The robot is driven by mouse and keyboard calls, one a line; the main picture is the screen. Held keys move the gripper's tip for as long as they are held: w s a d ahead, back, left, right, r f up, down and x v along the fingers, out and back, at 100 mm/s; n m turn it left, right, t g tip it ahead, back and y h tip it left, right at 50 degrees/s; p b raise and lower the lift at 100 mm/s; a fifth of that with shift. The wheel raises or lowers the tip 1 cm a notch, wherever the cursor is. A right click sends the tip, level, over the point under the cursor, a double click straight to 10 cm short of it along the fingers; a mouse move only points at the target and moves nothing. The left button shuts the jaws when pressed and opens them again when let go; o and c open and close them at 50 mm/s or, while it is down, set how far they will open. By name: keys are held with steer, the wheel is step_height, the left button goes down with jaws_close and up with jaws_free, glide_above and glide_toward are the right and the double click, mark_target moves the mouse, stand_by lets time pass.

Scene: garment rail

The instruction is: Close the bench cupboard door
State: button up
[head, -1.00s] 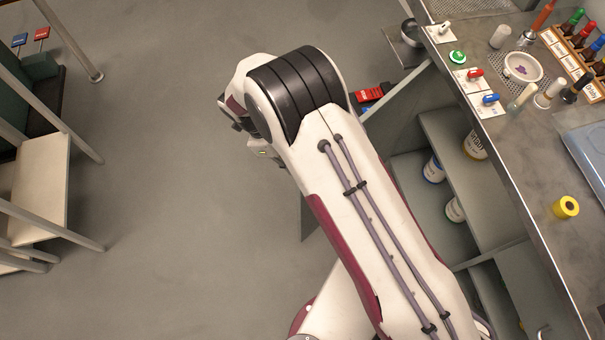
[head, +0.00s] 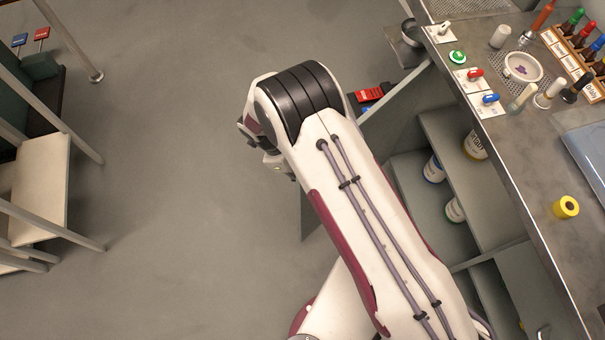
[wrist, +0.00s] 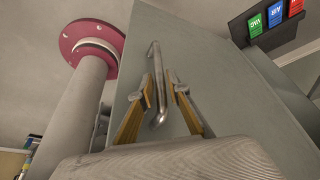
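The bench cupboard door (head: 395,108) is a grey panel standing open, swung out from the bench front; my arm hides its middle in the head view. In the wrist view the grey panel (wrist: 215,75) fills the centre and carries a metal bar handle (wrist: 157,60). My gripper (wrist: 162,92) has its two yellow-sided fingers apart, one on each side of the handle. I cannot tell whether either finger touches it. In the head view my arm's wrist covers the fingers. The cupboard opening shows shelves (head: 480,195) inside.
Several cans, one of them white and blue (head: 433,170), stand on the shelves. The bench top (head: 520,165) holds switches, bottles and a yellow roll (head: 566,207). A red item (head: 369,95) lies beyond the door. A rack (head: 40,185) stands at left; the floor between is clear.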

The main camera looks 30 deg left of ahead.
jaws_close()
steer(key=shift+d, duration=0.1)
steer(key=s+d, duration=0.3)
steer(key=d, duration=1)
stand_by(0.4)
jaws_free()
